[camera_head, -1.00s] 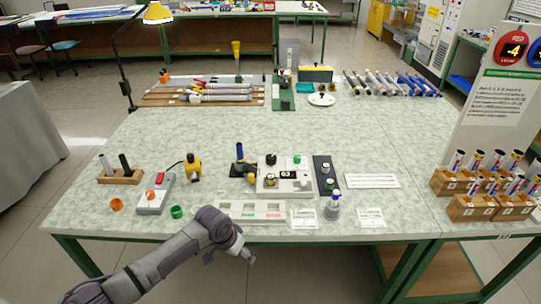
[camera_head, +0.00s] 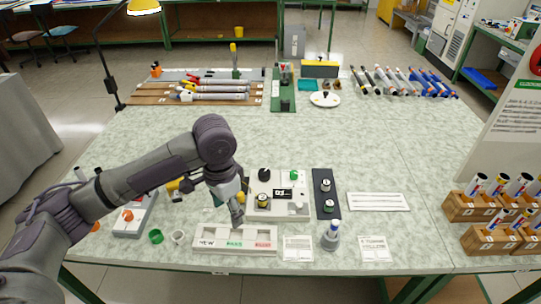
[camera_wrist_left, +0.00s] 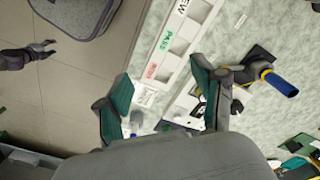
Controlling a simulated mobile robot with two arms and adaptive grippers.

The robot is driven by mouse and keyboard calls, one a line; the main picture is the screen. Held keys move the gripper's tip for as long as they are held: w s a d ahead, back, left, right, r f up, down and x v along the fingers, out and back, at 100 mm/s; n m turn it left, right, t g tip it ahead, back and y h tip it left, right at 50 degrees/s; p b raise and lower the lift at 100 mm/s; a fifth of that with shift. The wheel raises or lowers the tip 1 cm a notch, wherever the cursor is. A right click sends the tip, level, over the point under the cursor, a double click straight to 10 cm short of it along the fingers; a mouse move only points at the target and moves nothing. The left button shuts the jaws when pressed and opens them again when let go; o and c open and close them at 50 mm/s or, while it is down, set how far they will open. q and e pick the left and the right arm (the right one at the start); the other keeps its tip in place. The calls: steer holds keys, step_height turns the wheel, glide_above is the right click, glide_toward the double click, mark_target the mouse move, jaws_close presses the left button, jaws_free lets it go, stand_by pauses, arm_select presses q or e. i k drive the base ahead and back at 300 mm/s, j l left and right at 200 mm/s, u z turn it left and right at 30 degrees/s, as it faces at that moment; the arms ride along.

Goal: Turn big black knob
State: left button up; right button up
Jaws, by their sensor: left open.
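The white control box (camera_head: 290,207) stands near the front of the table. A big black knob (camera_head: 264,174) sits at its back left, a green knob (camera_head: 293,175) at its back right, and a black-and-yellow knob (camera_head: 263,201) at its front left. My left gripper (camera_head: 238,216) hangs at the box's left edge, apart from the black knob. In the left wrist view its two green-padded fingers (camera_wrist_left: 160,72) are spread with nothing between them; the box is partly hidden behind them. A dark arm end at that view's left may be my right gripper (camera_wrist_left: 28,55), too small to read.
A white labelled tray (camera_head: 235,240) lies in front of the box. A dark strip with two knobs (camera_head: 323,207) is to its right, and a grey cup (camera_head: 331,238) stands at the front. Wooden racks with tubes (camera_head: 490,205) stand far right. The table middle is clear.

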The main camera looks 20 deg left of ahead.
mark_target(264, 174)
steer(key=i, duration=0.95)
